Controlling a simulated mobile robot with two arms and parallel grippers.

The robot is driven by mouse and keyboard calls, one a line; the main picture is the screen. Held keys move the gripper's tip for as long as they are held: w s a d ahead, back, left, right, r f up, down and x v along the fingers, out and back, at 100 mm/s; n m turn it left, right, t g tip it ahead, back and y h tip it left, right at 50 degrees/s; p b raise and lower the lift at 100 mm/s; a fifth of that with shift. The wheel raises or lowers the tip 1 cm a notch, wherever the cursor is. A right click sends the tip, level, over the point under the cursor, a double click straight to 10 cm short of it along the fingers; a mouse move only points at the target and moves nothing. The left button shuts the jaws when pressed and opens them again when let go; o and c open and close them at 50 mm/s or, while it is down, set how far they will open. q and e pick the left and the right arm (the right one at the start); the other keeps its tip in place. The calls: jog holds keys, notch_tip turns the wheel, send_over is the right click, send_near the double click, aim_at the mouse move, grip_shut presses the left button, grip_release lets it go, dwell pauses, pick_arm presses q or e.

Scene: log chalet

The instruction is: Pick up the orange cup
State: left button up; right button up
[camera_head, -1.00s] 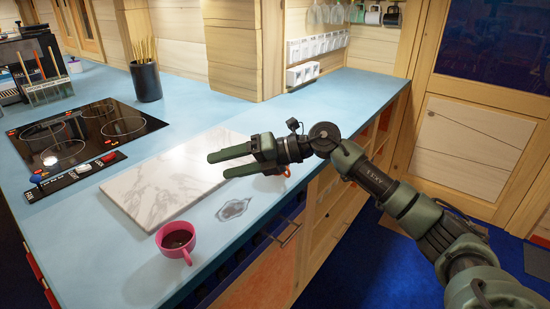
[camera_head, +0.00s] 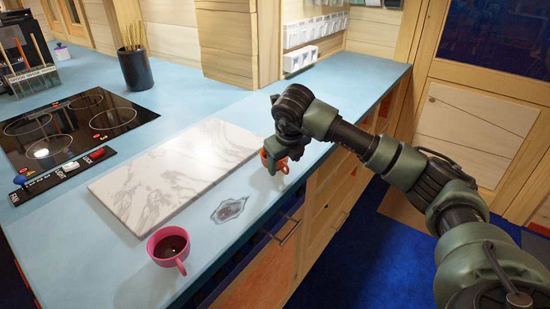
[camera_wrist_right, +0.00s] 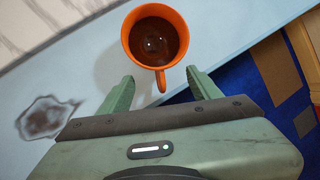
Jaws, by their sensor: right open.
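The orange cup (camera_head: 265,160) stands on the blue counter near its front edge, mostly hidden behind my right gripper in the head view. In the right wrist view the orange cup (camera_wrist_right: 155,36) is upright with dark liquid inside, its handle pointing toward my gripper. My right gripper (camera_head: 279,170) points down at the cup. Its two fingers, also in the right wrist view (camera_wrist_right: 159,88), are spread apart. The handle lies between the fingertips and the cup's body is just beyond them. Whether a finger touches the cup cannot be told. My left gripper is out of view.
A pink cup (camera_head: 169,247) with dark liquid stands at the counter's near edge. A marble board (camera_head: 170,178) lies beside a grey stain (camera_head: 230,209). A black cooktop (camera_head: 72,128) and a utensil holder (camera_head: 138,70) are farther left. The counter's far right stretch is clear.

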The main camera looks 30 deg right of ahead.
jog(key=shift+x, duration=1.1)
grip_shut()
dwell(0.6)
